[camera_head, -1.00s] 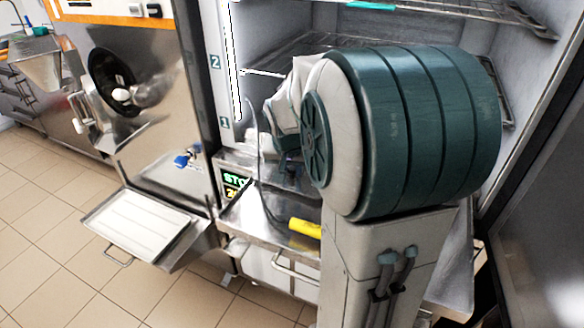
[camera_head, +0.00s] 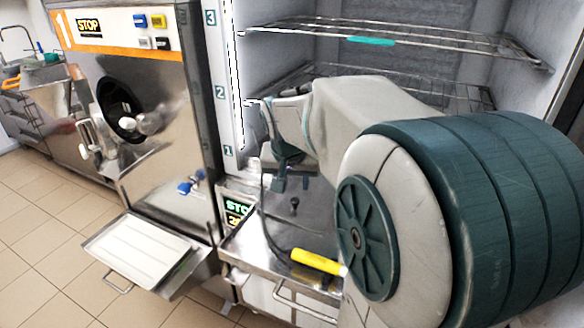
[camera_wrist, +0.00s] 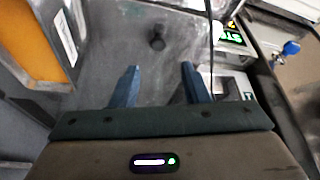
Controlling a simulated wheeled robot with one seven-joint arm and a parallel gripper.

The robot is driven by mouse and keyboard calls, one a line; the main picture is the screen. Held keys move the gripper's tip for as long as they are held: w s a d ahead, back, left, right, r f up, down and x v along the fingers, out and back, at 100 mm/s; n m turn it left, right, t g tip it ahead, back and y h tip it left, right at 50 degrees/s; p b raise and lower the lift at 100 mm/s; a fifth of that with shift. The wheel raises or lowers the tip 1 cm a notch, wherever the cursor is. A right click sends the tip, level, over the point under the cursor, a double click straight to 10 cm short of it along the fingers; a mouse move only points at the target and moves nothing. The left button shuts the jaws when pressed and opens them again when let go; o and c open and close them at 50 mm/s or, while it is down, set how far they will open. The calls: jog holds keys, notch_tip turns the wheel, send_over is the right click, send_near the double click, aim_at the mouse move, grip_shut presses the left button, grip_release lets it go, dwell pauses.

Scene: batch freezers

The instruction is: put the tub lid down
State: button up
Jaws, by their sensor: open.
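My gripper (camera_head: 290,184) is over the steel worktop in front of the open cabinet, with its fingers pointing down. In the wrist view my two blue fingers (camera_wrist: 158,72) stand apart with nothing between them. A small dark knob (camera_head: 294,203), apparently that of the tub lid, stands on the worktop below the fingers. The knob also shows in the wrist view (camera_wrist: 157,41), ahead of the fingertips and apart from them. The lid's plate blends with the grey steel, so I cannot make out its edges. An orange-filled shape (camera_wrist: 30,40), possibly an open tub, is at the wrist view's upper left.
A yellow handle (camera_head: 318,261) lies at the worktop's front edge, near a thin dark curved line. The batch freezer (camera_head: 150,110) with its white tray (camera_head: 140,248) stands to the left. Wire shelves (camera_head: 400,37) hang in the cabinet above. A lit STOP sign (camera_head: 236,206) is beside the worktop.

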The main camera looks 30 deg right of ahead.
jog(key=v, duration=0.5)
jog(key=s+a+f+n+y, duration=0.1)
jog(key=s+a+f+n, duration=0.1)
jog(key=s+a+f, duration=0.1)
jog(key=s+a+f+n, duration=0.2)
jog(key=s+a+f, duration=0.2)
jog(key=s, duration=0.2)
jog(key=s+a+f+n+y, duration=0.1)
jog(key=s+a+f+n, duration=0.1)
jog(key=s, duration=0.3)
jog(key=shift+s+a+f+n+g+y, duration=0.1)
jog(key=shift+a+f+n+g+y, duration=0.25)
jog(key=shift+a+f, duration=0.45)
jog(key=shift+r, duration=0.1)
